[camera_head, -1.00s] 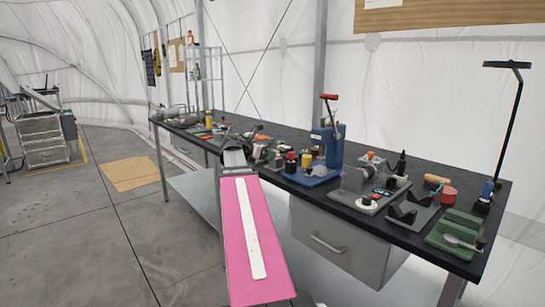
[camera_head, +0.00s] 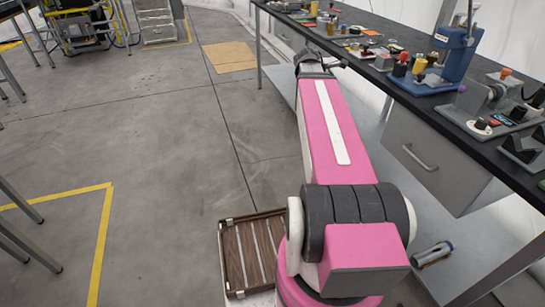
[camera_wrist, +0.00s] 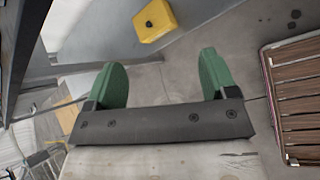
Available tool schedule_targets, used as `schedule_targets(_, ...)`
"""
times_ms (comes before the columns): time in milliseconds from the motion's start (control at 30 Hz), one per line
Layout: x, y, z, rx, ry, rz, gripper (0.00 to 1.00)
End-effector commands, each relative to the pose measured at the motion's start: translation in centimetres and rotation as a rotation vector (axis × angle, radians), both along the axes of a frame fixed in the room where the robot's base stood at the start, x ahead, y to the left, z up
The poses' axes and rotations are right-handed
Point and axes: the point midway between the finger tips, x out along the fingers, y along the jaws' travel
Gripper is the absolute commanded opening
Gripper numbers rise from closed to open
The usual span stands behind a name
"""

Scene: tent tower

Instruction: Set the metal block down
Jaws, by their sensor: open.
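My gripper (camera_wrist: 162,78) shows in the wrist view with its two green fingers wide apart. Nothing is between them; grey floor shows through the gap. I cannot pick out the metal block for certain in either current view. A yellow block-like thing (camera_wrist: 155,20) with a dark round spot lies beyond the fingers in the wrist view, apart from them. In the head view my arm reaches away along the front edge of the black-topped workbench (camera_head: 385,85), and the gripper's fingers cannot be made out there.
A wooden slatted tray (camera_head: 252,252) is low beside my base; slats also show in the wrist view (camera_wrist: 298,100). The bench is crowded with tools, including a blue press (camera_head: 455,50). A drawer unit (camera_head: 435,160) hangs below. Open floor lies to the left.

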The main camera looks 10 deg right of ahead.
Motion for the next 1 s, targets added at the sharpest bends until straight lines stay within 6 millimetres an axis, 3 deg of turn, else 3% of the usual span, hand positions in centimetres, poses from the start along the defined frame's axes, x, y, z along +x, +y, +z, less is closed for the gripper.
schedule_targets(33,-0.5,2.3,-2.8,0.079,-0.049,-0.046,0.79)
schedule_targets(200,-1.9,9.5,-10.8,0.349,-0.203,-0.276,0.79)
schedule_targets(400,-5.4,18.0,-18.6,0.617,-0.299,-0.633,0.79)
schedule_targets(500,-7.3,21.7,-21.5,0.71,-0.315,-0.819,0.79)
schedule_targets(700,-10.0,26.0,-24.7,0.797,-0.32,-1.079,0.79)
schedule_targets(1000,-10.5,26.9,-25.3,0.812,-0.322,-1.146,0.79)
